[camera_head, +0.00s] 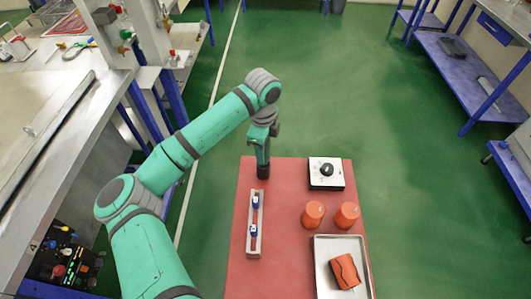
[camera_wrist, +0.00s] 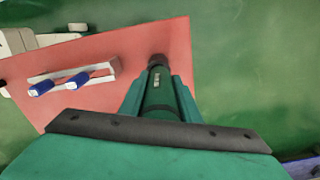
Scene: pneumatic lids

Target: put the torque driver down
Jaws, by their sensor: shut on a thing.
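The torque driver is a dark green cylinder with a black end. In the wrist view the torque driver (camera_wrist: 158,95) lies between the two green fingers of my gripper (camera_wrist: 160,92), which is shut on it. In the head view the black end of the torque driver (camera_head: 263,171) points down from my gripper (camera_head: 262,152) at the far left corner of the red table top (camera_head: 285,190). I cannot tell whether that end touches the surface.
A narrow light rack (camera_head: 254,241) with two blue-topped items stands just nearer than the driver. A white plate with a black knob (camera_head: 326,170), two orange cylinders (camera_head: 313,214) and a metal tray (camera_head: 322,290) holding an orange block (camera_head: 344,271) are to the right.

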